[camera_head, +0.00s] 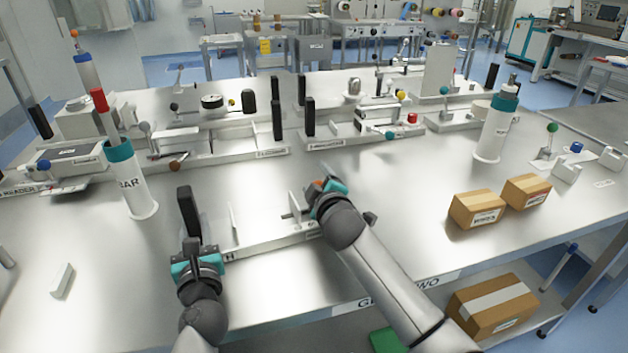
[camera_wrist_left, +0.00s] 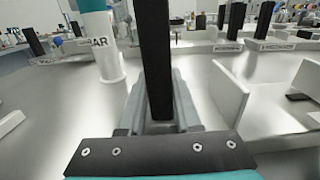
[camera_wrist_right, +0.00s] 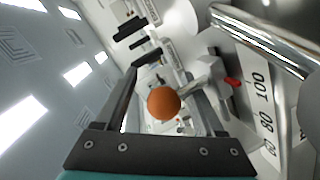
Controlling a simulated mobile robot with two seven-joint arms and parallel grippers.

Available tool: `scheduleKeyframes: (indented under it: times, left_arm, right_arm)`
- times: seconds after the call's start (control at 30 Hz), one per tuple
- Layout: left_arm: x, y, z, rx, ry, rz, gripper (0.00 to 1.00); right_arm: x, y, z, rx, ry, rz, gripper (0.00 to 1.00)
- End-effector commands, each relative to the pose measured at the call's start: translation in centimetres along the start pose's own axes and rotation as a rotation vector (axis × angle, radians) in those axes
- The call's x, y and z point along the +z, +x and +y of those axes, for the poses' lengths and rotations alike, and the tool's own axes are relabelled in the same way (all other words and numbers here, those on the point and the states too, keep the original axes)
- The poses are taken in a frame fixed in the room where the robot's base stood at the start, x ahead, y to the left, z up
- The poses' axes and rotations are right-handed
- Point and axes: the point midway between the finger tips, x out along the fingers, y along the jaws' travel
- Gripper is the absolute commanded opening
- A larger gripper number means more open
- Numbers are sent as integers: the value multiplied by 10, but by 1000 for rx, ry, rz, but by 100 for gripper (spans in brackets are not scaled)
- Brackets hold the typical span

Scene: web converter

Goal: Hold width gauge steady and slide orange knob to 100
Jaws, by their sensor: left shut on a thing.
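The width gauge (camera_head: 270,241) lies near the table's front edge, with upright plates on a pale base. Its black upright handle (camera_head: 187,205) is at the left end. My left gripper (camera_head: 192,246) is shut on this handle, which stands between the fingers in the left wrist view (camera_wrist_left: 157,70). The orange knob (camera_wrist_right: 164,103) is between the fingers of my right gripper (camera_wrist_right: 163,85), with gaps visible on both sides. In the head view my right gripper (camera_head: 318,188) largely covers the knob. A red pointer (camera_wrist_right: 232,82) is beside the 100 mark on the scale (camera_wrist_right: 262,110).
A teal-topped BAR cylinder (camera_head: 132,185) stands left of the gauge. Two cardboard boxes (camera_head: 476,210) sit to the right. Other fixtures (camera_head: 220,145) line the back. Bare table lies between the gauge and the boxes, partly crossed by my right arm.

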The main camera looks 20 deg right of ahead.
Motion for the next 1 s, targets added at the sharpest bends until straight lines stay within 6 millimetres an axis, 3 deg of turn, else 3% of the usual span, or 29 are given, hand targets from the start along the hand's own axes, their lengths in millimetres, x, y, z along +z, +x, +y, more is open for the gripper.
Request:
scheduleKeyframes:
  times: [0.03, 0.37, 1.0]
  left_arm:
    - [-13, -2, 7, 16, 7, 25, 0]
    - [-13, -2, 7, 16, 8, 25, 0]
    - [-12, -2, 6, 15, 6, 25, 0]
  right_arm:
    - [9, 1, -2, -3, -7, -20, 69]
    - [8, -10, -2, -3, -7, -17, 69]
    - [2, -97, 0, 1, -2, -3, 69]
